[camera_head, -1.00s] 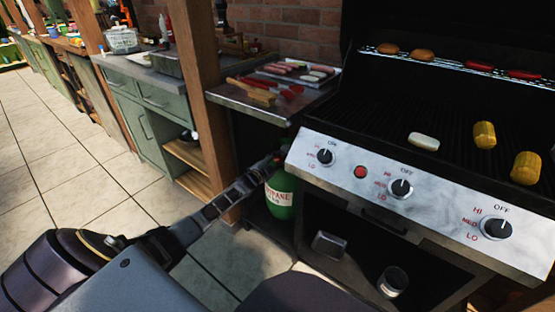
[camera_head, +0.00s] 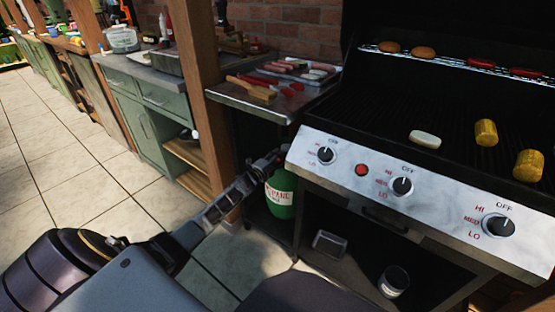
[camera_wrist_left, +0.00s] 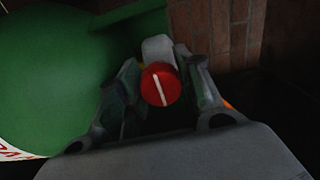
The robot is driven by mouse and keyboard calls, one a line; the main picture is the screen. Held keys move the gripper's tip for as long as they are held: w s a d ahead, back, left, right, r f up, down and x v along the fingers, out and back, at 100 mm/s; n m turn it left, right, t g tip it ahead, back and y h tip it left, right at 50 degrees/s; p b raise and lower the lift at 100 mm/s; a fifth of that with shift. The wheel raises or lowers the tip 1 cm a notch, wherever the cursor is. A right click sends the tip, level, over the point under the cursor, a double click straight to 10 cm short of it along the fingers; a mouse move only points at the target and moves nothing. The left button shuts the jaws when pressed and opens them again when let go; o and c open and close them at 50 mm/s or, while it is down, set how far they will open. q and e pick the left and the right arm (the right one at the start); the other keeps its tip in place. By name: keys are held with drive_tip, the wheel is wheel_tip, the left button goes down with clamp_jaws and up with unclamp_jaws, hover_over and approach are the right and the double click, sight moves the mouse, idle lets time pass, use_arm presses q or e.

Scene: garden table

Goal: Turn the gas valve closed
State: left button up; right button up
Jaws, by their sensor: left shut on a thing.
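The green propane tank (camera_head: 281,197) stands on the low shelf at the left of the grill; it also fills the left of the left wrist view (camera_wrist_left: 50,75). The gas valve (camera_wrist_left: 160,85) is a round red knob with a white line, seen between the fingers in the left wrist view. The line runs nearly upright, leaning slightly. My left gripper (camera_head: 270,163) is at the top of the tank, its fingers shut on the valve (camera_wrist_left: 160,100). In the head view the valve is hidden by the gripper. My right gripper is not in view.
The grill's front panel (camera_head: 335,175) with black knobs is just right of my left gripper. A side shelf (camera_head: 240,101) with a brush and a food tray is above it. A wooden post (camera_head: 213,130) stands left. A can (camera_head: 393,281) and a metal tin (camera_head: 329,243) sit below the grill.

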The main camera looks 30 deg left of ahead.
use_arm(q)
drive_tip(key=shift+d, duration=0.1)
drive_tip(key=o, duration=1)
drive_tip(key=shift+s, duration=0.2)
drive_tip(key=shift+s+a, duration=0.15)
drive_tip(key=shift+s, duration=1.8)
drive_tip(key=shift+s+a, duration=0.2)
drive_tip(key=shift+s, duration=1.7)
drive_tip(key=shift+s+a, duration=0.15)
drive_tip(key=shift+s, duration=1.8)
